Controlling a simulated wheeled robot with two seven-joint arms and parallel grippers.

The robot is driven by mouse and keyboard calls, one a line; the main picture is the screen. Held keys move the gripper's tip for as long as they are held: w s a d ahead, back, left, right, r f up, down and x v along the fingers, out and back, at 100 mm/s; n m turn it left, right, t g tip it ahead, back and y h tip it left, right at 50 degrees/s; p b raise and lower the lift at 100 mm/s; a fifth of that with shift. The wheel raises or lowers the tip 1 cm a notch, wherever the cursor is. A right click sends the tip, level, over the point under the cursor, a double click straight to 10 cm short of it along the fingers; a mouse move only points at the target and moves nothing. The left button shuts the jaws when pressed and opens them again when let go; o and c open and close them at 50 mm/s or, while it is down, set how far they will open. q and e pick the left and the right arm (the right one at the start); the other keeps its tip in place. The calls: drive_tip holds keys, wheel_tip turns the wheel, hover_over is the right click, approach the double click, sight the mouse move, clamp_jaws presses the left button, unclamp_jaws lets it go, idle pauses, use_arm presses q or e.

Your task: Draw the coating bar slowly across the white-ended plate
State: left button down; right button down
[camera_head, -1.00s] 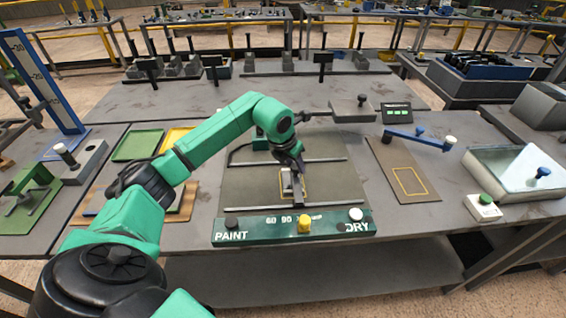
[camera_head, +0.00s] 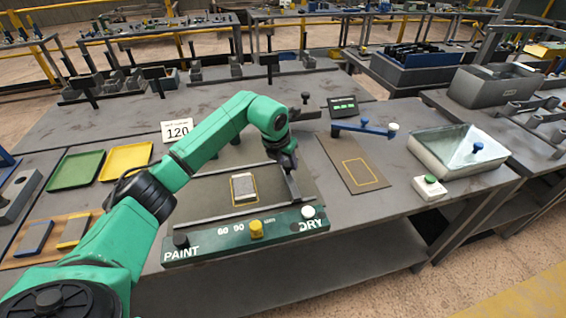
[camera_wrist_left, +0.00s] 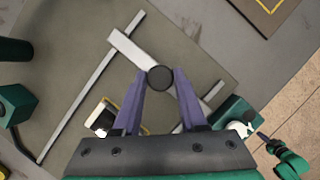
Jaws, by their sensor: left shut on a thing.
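My left gripper (camera_head: 288,172) is shut on the coating bar (camera_head: 293,187), a straight grey bar lying across the grey coating bed (camera_head: 215,165). The left wrist view shows the two purple fingers (camera_wrist_left: 160,85) at the bar's round dark knob, with the bar (camera_wrist_left: 130,50) running slantwise beneath. The plate (camera_head: 243,187) lies in a yellow outline, left of the bar and apart from it. In the left wrist view, the plate (camera_wrist_left: 102,118) shows a white end beside the left finger, partly hidden. A green arm part (camera_wrist_left: 290,160), apparently my right arm's, shows at that view's lower right; its gripper is too small to judge.
The green PAINT/DRY panel (camera_head: 245,237) with knobs edges the bed's front. A board with a yellow outline (camera_head: 350,165) lies to the right, near a blue lever (camera_head: 360,128).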

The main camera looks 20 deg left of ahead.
use_arm(q)
drive_tip(key=shift+w+r, duration=0.1)
drive_tip(key=shift+c, duration=2.3)
unclamp_jaws()
drive_tip(key=b+v, duration=0.2)
drive_tip(key=v, duration=1.2)
drive_tip(key=shift+r, duration=0.25)
drive_tip(key=shift+a, duration=0.1)
